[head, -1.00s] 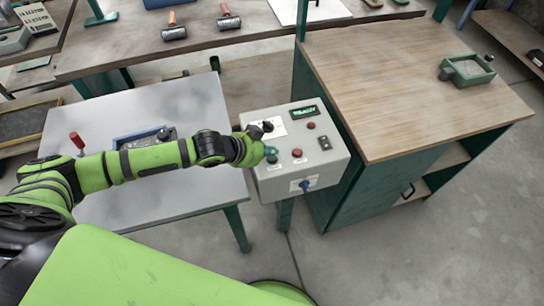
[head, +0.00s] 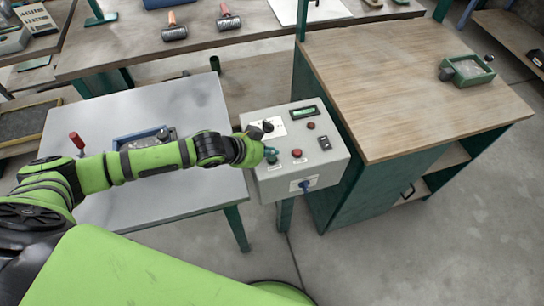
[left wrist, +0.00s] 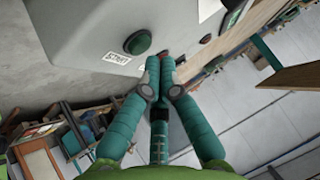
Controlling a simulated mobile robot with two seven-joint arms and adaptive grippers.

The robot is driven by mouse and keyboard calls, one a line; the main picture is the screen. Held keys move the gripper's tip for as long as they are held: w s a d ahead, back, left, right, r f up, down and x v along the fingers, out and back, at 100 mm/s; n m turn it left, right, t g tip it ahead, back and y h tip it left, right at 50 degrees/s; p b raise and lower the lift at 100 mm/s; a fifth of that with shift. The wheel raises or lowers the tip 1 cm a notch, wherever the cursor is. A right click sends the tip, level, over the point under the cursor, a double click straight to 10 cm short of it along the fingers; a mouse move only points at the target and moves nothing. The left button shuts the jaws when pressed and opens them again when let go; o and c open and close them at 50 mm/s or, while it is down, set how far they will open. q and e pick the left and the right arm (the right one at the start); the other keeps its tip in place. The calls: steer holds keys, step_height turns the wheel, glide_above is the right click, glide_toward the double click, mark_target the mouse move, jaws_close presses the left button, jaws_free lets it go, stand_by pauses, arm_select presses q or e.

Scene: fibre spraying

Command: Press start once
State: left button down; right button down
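The grey control box (head: 270,185) stands beside the light table in the head view, with a display (head: 307,113), a red button (head: 297,153) and a dark knob (head: 267,126) on its top. My left gripper (head: 271,154) is at the box's left part. Its teal fingers (left wrist: 163,66) are together and empty, with the tips beside the green button, apart from it in the picture. My right gripper is not in view.
A wooden-topped cabinet (head: 400,80) stands close right of the box, with a small green tray (head: 467,70) on it. The light table (head: 195,110) lies under my left arm. A workbench (head: 250,30) runs behind. The floor in front is clear.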

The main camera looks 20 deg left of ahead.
mark_target(270, 159)
arm_select(q)
steer(key=shift+f, duration=0.3)
steer(key=shift+f, duration=0.45)
stand_by(0.5)
steer(key=shift+r, duration=0.1)
steer(key=shift+r+p, duration=0.75)
steer(key=shift+p, duration=0.05)
steer(key=shift+r, duration=0.1)
step_height(270, 159, up, 3)
steer(key=p, duration=0.3)
steer(key=shift+r, duration=0.95)
